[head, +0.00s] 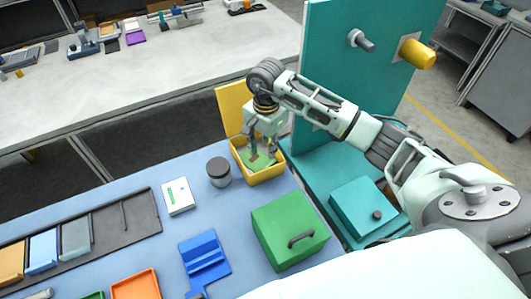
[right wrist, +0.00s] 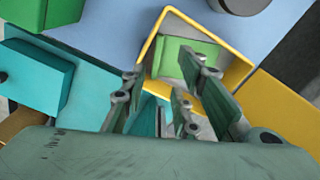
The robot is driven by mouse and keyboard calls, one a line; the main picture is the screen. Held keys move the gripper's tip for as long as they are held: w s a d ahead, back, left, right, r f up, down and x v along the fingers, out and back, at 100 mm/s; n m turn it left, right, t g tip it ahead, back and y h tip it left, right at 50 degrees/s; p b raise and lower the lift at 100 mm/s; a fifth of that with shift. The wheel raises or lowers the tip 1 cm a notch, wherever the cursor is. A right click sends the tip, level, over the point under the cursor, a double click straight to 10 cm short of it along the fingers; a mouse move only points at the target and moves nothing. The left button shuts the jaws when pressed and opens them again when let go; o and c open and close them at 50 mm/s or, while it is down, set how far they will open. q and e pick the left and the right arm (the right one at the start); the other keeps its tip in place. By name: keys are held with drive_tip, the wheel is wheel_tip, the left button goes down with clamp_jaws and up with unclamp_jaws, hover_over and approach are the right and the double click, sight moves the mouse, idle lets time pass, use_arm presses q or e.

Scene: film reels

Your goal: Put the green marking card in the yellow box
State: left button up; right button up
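The yellow box (head: 271,176) stands on the blue mat with its yellow lid (head: 233,106) raised at the back. The green marking card (head: 252,160) is inside the box; in the right wrist view the card (right wrist: 186,48) lies within the box's yellow rim (right wrist: 172,12). My right gripper (head: 262,156) reaches down from above, its fingers at the box opening. In the right wrist view the gripper (right wrist: 165,78) has its fingers spread apart, with nothing seen clamped between them. Part of the card is hidden by a finger. My left gripper is not in view.
A grey jar (head: 219,174) stands just left of the box. A closed green box (head: 290,231) stands in front. A teal cabinet door (head: 335,60) stands open behind my right arm, with a teal box (head: 365,208) at right.

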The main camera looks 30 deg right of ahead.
wheel_tip(320, 180, up, 9)
drive_tip(key=b, duration=0.2)
drive_tip(key=shift+r, duration=0.1)
idle(0.4)
